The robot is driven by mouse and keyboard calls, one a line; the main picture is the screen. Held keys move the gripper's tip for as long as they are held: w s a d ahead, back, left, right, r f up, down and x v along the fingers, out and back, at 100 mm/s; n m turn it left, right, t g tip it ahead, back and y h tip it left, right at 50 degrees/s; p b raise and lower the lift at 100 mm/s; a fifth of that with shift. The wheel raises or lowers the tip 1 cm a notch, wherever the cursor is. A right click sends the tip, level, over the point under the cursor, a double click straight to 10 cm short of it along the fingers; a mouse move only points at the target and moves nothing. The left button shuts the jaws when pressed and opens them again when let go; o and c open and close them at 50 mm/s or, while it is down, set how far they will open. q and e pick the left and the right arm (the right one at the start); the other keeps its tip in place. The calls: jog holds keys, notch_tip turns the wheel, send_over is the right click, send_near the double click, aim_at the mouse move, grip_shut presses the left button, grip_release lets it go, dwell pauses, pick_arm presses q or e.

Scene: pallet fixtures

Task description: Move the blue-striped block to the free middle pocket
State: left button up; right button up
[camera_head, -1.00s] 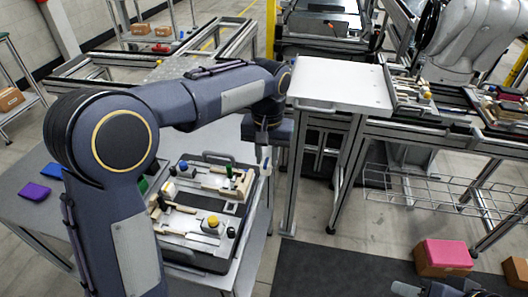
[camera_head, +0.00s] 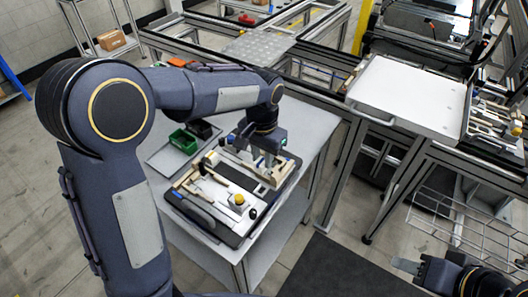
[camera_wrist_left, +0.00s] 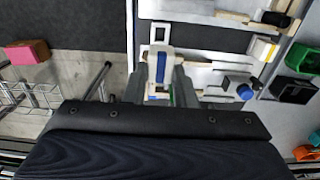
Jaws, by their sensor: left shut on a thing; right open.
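The blue-striped block (camera_wrist_left: 162,68) is pale with a blue band and sits between the fingers of my left gripper (camera_wrist_left: 165,82) in the left wrist view. My left gripper (camera_head: 264,158) is shut on it over the far right part of the pallet fixture (camera_head: 206,225) in the head view, where the block is mostly hidden. A small pale square frame (camera_wrist_left: 160,24) lies just beyond the block. I cannot tell which recess is the middle pocket, or whether the block touches the fixture. My right gripper (camera_head: 412,267) is open at the lower right, away from the fixture.
The fixture carries a yellow knob (camera_head: 239,199), a black knob (camera_head: 253,214) and pale wooden pieces. A green bin (camera_head: 184,141) and a black bin (camera_head: 205,130) stand behind it. A pink box (camera_wrist_left: 27,52) shows in the wrist view.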

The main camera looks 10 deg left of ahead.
aim_at(263, 172)
pick_arm(q)
notch_tip(263, 172, down, 6)
jog(key=b, duration=0.4)
jog(key=shift+f+b, duration=0.15)
jog(key=shift+b, duration=0.15)
jog(key=shift+f, duration=0.45)
jog(key=shift+f+b, duration=0.2)
jog(key=shift+b, duration=0.2)
jog(key=shift+f+b, duration=0.55)
jog(key=shift+f, duration=0.25)
jog(key=o, duration=1)
jog(key=shift+o, duration=0.2)
